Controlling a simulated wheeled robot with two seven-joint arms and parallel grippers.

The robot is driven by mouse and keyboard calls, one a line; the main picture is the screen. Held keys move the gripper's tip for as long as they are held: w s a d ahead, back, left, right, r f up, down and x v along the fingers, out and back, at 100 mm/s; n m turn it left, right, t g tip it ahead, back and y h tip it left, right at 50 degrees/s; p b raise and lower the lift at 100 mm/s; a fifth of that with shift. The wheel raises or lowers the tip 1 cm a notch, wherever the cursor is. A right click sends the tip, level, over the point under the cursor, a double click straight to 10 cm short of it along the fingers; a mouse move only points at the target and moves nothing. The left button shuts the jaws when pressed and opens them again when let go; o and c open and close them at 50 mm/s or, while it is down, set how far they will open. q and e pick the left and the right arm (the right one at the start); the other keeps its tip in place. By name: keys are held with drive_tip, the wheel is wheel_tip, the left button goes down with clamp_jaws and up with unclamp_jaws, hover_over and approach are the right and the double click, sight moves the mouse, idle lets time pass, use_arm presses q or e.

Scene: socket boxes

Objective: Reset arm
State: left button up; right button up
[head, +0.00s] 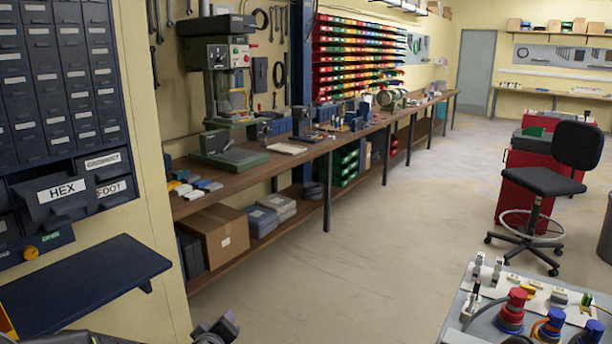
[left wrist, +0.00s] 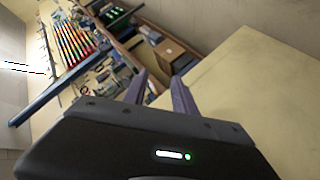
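My left gripper (head: 216,326) shows at the bottom edge of the head view, below the dark shelf and in front of the open floor. In the left wrist view the two fingers (left wrist: 162,88) stand apart with nothing between them, so it is open and empty. My right gripper is not clearly in either view. The drawer labelled HEX (head: 62,197) sits in the dark cabinet at the left, beside the drawers labelled GROMMET (head: 102,161) and FOOT (head: 112,189).
A dark blue shelf (head: 85,283) juts out below the cabinet, its top bare. A long wooden workbench (head: 262,152) runs along the wall, a cardboard box (head: 212,236) under it. A cart (head: 462,306) with red and blue parts stands bottom right. The middle floor is clear.

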use_arm(q)
drive_tip(key=s+d+f+m+g+h, duration=0.1)
drive_tip(key=s+d+f+m+g, duration=0.1)
drive_tip(key=s+d+f, duration=0.3)
drive_tip(key=s+f+m+g+h, duration=0.1)
drive_tip(key=s+f+h, duration=0.1)
drive_tip(key=f, duration=0.6)
drive_tip(key=s+d+f+m+g, duration=0.1)
drive_tip(key=s+d+f+g, duration=0.1)
drive_tip(key=s+f, duration=0.4)
drive_tip(key=s+d+f+m+g+h, duration=0.1)
drive_tip(key=s+f, duration=0.5)
drive_tip(key=s, duration=0.7)
drive_tip(key=s+d+f+m+g+h, duration=0.1)
drive_tip(key=s+d+f+g, duration=0.3)
drive_tip(key=s, duration=0.6)
wheel_tip(320, 180, down, 3)
drive_tip(key=shift+s+d+m+g, duration=0.15)
drive_tip(key=shift+s+m+g, duration=0.2)
drive_tip(key=shift+m+g, duration=0.65)
